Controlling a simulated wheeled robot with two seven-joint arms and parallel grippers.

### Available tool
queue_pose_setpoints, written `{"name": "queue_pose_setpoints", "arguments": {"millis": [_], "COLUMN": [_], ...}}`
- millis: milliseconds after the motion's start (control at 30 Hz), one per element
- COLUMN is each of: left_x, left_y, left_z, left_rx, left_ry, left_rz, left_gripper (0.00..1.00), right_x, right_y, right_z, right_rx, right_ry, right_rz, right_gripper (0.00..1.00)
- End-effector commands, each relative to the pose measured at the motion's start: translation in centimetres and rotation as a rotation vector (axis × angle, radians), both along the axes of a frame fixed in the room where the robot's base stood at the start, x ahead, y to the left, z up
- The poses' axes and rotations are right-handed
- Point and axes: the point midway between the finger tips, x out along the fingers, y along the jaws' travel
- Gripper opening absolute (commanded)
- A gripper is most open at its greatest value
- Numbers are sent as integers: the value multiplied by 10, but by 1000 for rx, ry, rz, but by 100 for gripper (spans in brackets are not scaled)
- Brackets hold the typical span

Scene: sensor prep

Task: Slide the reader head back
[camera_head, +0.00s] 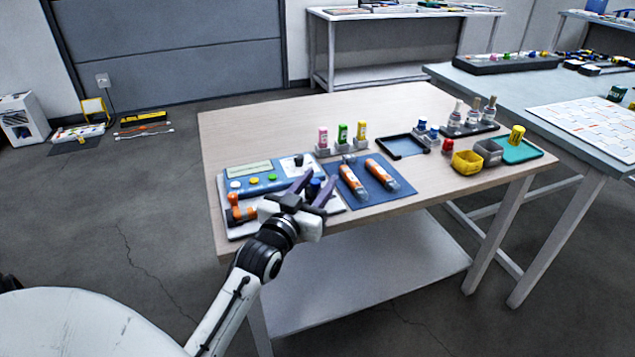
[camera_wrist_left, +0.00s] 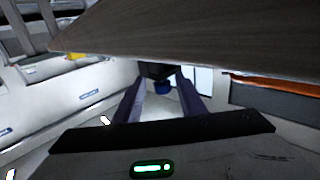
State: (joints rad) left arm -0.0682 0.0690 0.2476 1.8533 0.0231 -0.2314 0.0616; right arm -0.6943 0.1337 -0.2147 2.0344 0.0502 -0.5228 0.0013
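The device (camera_head: 262,173) at the table's front left has a blue panel with a display, coloured buttons and a white base. A dark knob (camera_head: 298,160) stands at its back right. I cannot tell for sure which part is the reader head. My left gripper (camera_head: 316,180) is over the base's right part, its two purple fingers spread. My right gripper is not in view.
An orange fitting (camera_head: 236,207) is at the base's left. Two orange-and-white tools (camera_head: 352,180) lie on a blue mat (camera_head: 398,197) just right of my gripper. Three coloured vials (camera_head: 342,133) stand behind. A dark tray (camera_head: 404,146) and yellow bin (camera_head: 467,162) are farther right. The table's back is clear.

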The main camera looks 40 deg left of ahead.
Motion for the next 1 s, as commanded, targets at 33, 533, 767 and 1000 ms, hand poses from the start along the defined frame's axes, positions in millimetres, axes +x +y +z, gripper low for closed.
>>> {"name": "queue_pose_setpoints", "arguments": {"millis": [33,533,767,1000], "left_x": [-1,-75,-98,-100], "left_y": [0,-18,-24,-25], "left_z": [0,-1,0,0], "left_rx": [0,-1,-1,0], "left_ry": [1,3,1,-1], "left_rz": [0,0,0,0], "left_gripper": [37,37,37,37], "right_x": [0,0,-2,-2], "right_y": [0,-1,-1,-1], "right_z": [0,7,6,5], "right_rx": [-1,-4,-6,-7], "right_ry": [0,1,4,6], "right_rz": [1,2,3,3], "right_gripper": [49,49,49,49]}}
